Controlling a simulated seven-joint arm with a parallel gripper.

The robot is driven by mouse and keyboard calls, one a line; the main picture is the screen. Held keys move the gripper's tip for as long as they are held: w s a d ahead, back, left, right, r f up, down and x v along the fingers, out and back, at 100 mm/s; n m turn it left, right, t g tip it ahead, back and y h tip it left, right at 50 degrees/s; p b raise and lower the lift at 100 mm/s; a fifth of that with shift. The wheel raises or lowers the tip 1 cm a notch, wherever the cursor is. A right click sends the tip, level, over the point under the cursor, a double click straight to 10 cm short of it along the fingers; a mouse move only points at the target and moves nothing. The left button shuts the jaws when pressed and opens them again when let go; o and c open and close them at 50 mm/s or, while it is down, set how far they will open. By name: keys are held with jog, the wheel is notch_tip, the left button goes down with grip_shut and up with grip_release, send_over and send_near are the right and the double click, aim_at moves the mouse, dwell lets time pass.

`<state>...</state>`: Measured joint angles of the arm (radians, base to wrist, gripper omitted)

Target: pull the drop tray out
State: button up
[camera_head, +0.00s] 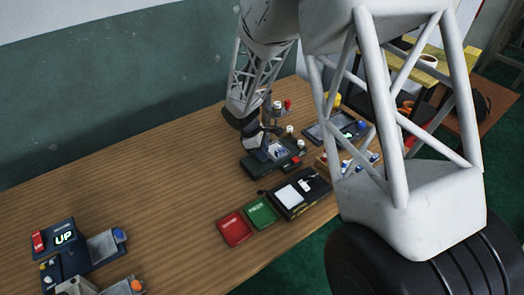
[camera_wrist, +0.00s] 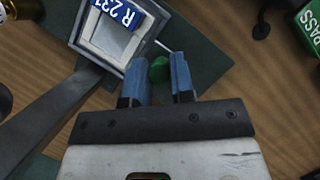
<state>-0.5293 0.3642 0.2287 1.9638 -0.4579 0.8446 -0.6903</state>
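In the wrist view, my gripper (camera_wrist: 159,62) has its two blue fingers on either side of a small green knob (camera_wrist: 159,70). The knob nearly fills the gap; whether the fingers press on it is unclear. Just beyond it is a grey square frame (camera_wrist: 98,54) with a blue label reading "R 231". A dark green plate (camera_wrist: 205,65) lies below. In the head view, my gripper (camera_head: 260,143) is down at a dark green device (camera_head: 263,165) on the wooden table, and its fingertips are hard to make out. I cannot tell which part is the drop tray.
A red card (camera_head: 233,229), a green card (camera_head: 261,212) and a black box (camera_head: 300,192) lie in front of the device. A dark unit with a lit "UP" display (camera_head: 65,238) stands at lower left. The table's left middle (camera_head: 140,190) is clear. A dark post (camera_wrist: 50,120) is beside my gripper.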

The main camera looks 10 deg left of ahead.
grip_shut()
jog(key=shift+s+a, duration=2.85)
jog(key=o, duration=0.7)
grip_release()
jog(key=shift+o, duration=0.2)
jog(key=v, duration=0.7)
jog(key=shift+a+r, duration=0.2)
jog(key=shift+r, duration=0.15)
jog(key=shift+d, duration=0.1)
